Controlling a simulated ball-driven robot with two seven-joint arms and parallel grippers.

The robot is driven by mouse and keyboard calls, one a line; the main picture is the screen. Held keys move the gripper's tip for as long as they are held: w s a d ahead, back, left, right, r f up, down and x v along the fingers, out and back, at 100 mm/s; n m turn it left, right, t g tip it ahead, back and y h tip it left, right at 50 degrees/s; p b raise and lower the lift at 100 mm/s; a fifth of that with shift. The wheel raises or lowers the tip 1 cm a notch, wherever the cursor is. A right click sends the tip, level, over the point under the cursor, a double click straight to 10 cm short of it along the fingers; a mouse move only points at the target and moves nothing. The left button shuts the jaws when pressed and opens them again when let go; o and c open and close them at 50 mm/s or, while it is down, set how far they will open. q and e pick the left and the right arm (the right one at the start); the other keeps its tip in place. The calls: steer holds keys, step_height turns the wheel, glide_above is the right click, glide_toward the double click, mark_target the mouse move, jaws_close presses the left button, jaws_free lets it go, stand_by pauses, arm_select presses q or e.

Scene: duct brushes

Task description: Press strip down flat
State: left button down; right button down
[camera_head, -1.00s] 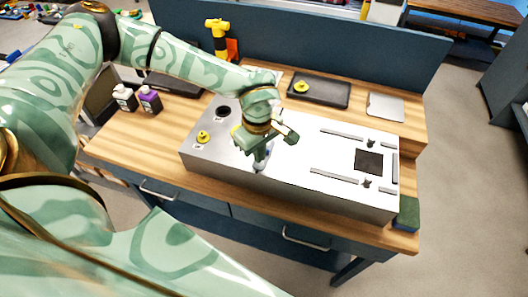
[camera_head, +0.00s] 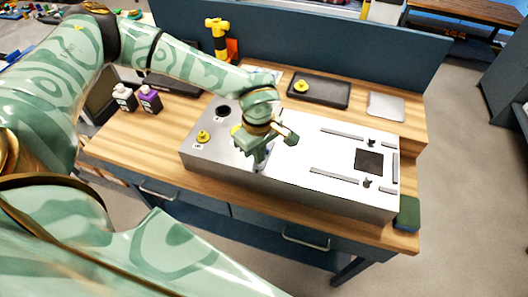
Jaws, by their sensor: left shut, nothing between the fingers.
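A white and grey metal unit (camera_head: 290,185) lies on the wooden bench. Thin grey strips run along its top, an upper one (camera_head: 342,134) and a lower one (camera_head: 335,174), with shorter pieces near the right end. My left gripper (camera_head: 262,162) is shut and points down at the unit's top, left of the long strips, near the border of its grey and white parts. I cannot tell whether the fingertips touch the surface. The gripper and wrist hide what lies directly under and behind them. My right gripper is not in view.
A yellow knob (camera_head: 203,136) and a dark round hole (camera_head: 223,111) are on the unit's left part. A dark square (camera_head: 368,161) is at its right. A black tray (camera_head: 318,91) with a yellow piece and a grey plate (camera_head: 385,106) lie behind. Two bottles (camera_head: 149,99) stand left.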

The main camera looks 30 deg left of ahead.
arm_select(q)
steer(key=shift+f, duration=0.6)
steer(key=shift+r, duration=0.1)
stand_by(0.3)
step_height(320, 180, up, 5)
steer(key=p, duration=0.4)
